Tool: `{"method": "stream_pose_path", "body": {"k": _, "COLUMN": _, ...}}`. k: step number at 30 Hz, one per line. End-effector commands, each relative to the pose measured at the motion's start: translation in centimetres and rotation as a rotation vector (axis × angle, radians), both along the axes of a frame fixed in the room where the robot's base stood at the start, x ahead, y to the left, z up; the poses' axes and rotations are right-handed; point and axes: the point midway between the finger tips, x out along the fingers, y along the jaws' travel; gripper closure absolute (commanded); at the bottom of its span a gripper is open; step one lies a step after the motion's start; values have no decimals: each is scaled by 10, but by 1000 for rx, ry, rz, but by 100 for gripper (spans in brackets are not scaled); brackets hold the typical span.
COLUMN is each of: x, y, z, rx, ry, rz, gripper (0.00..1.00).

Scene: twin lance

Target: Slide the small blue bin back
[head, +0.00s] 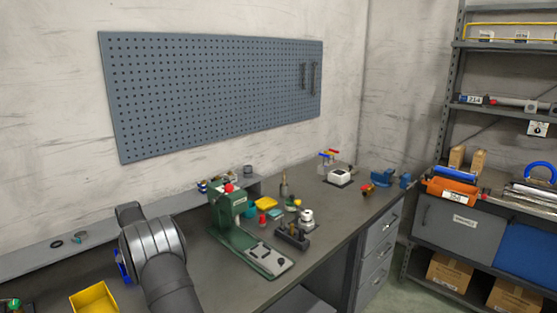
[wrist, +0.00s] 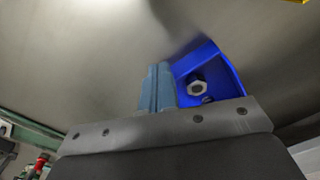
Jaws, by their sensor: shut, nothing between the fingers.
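The small blue bin (wrist: 213,64) is close in front of my gripper in the wrist view. A metal hex nut and another small part lie inside it. In the head view only a sliver of the blue bin (head: 123,266) shows, left of my arm, which hides the rest. My gripper (wrist: 157,88) is shut and empty, its pale blue fingers together at the left side of the bin. I cannot tell whether the fingers touch the bin wall. In the head view my gripper is hidden behind my arm.
A yellow bin (head: 94,299) stands at the front left of the workbench, near my arm. A green press (head: 240,225) stands to the right of my arm. A low grey shelf (head: 40,262) runs along the wall. The bench between arm and press is clear.

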Motion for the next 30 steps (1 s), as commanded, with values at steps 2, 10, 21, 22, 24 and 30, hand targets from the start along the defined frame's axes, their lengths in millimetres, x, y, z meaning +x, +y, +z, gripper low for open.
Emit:
{"method": "stream_pose_path", "body": {"k": 2, "x": 0, "y": 0, "z": 7, "rx": 1, "ry": -1, "rz": 0, "gripper": 100}}
{"method": "stream_pose_path", "body": {"k": 10, "x": 0, "y": 0, "z": 15, "rx": 0, "ry": 0, "rz": 0, "gripper": 100}}
{"method": "stream_pose_path", "body": {"k": 21, "x": 0, "y": 0, "z": 41, "rx": 0, "ry": -1, "rz": 0, "gripper": 100}}
{"method": "stream_pose_path", "body": {"k": 22, "x": 0, "y": 0, "z": 42, "rx": 0, "ry": -1, "rz": 0, "gripper": 100}}
{"method": "stream_pose_path", "body": {"k": 24, "x": 0, "y": 0, "z": 43, "rx": 0, "ry": 0, "rz": 0, "gripper": 100}}
{"method": "stream_pose_path", "body": {"k": 30, "x": 0, "y": 0, "z": 52, "rx": 0, "ry": 0, "rz": 0, "gripper": 100}}
